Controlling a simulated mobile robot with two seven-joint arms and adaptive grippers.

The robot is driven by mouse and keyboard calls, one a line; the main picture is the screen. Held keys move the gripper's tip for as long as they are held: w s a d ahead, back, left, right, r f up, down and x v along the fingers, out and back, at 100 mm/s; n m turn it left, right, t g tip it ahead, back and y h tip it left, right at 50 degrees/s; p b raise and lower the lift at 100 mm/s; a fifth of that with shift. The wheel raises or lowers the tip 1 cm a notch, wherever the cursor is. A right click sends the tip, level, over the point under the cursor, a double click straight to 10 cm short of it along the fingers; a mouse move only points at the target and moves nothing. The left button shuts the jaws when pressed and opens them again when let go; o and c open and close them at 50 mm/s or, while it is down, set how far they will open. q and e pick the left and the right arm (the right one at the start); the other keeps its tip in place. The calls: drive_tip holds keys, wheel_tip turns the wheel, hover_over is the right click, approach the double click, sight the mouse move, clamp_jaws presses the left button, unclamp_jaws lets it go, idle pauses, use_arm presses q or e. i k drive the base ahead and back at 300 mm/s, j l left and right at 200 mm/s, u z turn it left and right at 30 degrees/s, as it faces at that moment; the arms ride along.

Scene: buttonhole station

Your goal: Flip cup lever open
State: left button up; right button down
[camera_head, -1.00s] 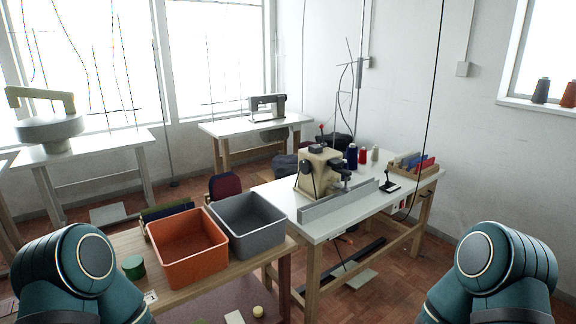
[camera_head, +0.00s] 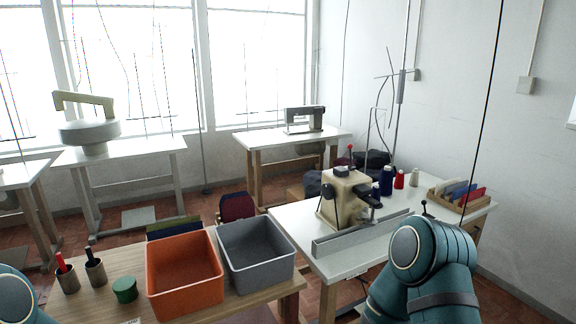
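A beige buttonhole machine (camera_head: 345,197) stands on the white table (camera_head: 290,217) right of centre. A red-tipped lever (camera_head: 350,150) rises at its top, and dark parts show on its front. I cannot tell which part is the cup lever or whether it is open. Neither gripper is in view. Only a teal section of my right arm shows at the lower right, covering part of the table's front, and a small part of my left arm shows at the lower left edge.
An orange bin (camera_head: 184,274) and a grey bin (camera_head: 255,252) stand on a wooden table in front. A green tin (camera_head: 125,290) and two pen cups are left of them. Thread spools (camera_head: 386,180) and a wooden rack (camera_head: 458,196) stand beyond the machine.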

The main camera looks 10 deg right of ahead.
sight(350, 145)
drive_tip(key=i+l+u, duration=0.1)
drive_tip(key=l, duration=0.25)
drive_tip(key=i+l, duration=0.15)
drive_tip(key=l, duration=0.25)
drive_tip(key=i+l+u, duration=0.15)
drive_tip(key=l, duration=0.25)
drive_tip(key=l+u, duration=0.1)
drive_tip(key=l, duration=0.3)
drive_tip(key=i+l, duration=0.15)
drive_tip(key=l, duration=0.25)
drive_tip(key=i+l, duration=0.1)
drive_tip(key=l, duration=0.35)
drive_tip(key=i+l, duration=0.1)
drive_tip(key=l, duration=0.35)
drive_tip(key=i+l, duration=0.1)
drive_tip(key=l, duration=0.35)
drive_tip(key=i+l, duration=0.15)
drive_tip(key=l, duration=0.3)
drive_tip(key=i+l+u, duration=0.1)
drive_tip(key=l, duration=0.35)
drive_tip(key=i+l, duration=0.1)
drive_tip(key=l, duration=0.4)
